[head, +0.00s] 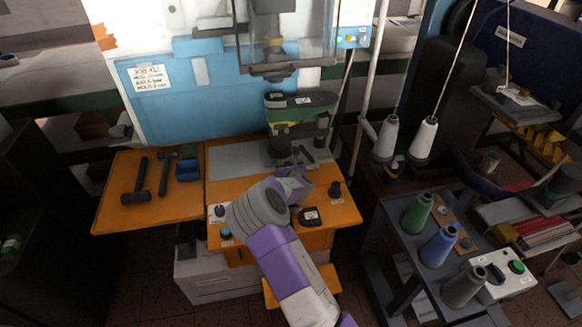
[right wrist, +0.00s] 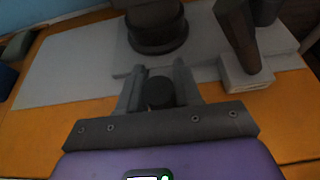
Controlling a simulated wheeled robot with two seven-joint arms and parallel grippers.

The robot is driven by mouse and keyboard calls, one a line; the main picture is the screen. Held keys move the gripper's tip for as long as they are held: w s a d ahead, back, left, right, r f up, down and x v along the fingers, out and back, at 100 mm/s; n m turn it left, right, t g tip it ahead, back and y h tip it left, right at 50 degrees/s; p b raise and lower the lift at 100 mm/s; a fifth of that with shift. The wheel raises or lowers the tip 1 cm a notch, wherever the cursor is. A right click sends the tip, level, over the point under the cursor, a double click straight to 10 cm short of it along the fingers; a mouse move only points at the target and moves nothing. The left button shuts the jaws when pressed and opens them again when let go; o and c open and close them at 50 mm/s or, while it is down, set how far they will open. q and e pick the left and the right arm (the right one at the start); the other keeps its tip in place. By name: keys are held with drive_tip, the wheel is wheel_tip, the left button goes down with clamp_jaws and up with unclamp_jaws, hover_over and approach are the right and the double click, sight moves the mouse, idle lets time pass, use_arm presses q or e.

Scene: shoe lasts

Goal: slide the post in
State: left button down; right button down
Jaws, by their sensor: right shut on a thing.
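My right gripper (head: 297,163) reaches in from the bottom of the head view to the orange worktable below the machine. In the right wrist view its two grey fingers (right wrist: 159,88) are closed around a dark, round-ended piece (right wrist: 160,93), which looks like the post. Its far end is hidden, and the wrist covers most of it in the head view. Beyond the fingers, a dark round base (right wrist: 155,28) stands on a grey plate (right wrist: 75,62). I cannot tell whether the held piece touches that base. My left gripper is not in view.
A green and black shoe form (head: 300,108) sits under the machine head (head: 272,45). A hammer (head: 137,182) lies on the table's left wing. A black knob (head: 335,190) stands right of my wrist. Thread cones (head: 423,138) stand farther right. A leaning dark column (right wrist: 238,38) is near my fingers.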

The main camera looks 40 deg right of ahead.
drive_tip(key=shift+d, duration=0.2)
drive_tip(key=shift+s+r, duration=0.1)
drive_tip(key=c, duration=0.9)
unclamp_jaws()
drive_tip(key=shift+d, duration=0.15)
drive_tip(key=shift+o, duration=0.2)
drive_tip(key=shift+p+v, duration=0.4)
drive_tip(key=shift+v, duration=3.4)
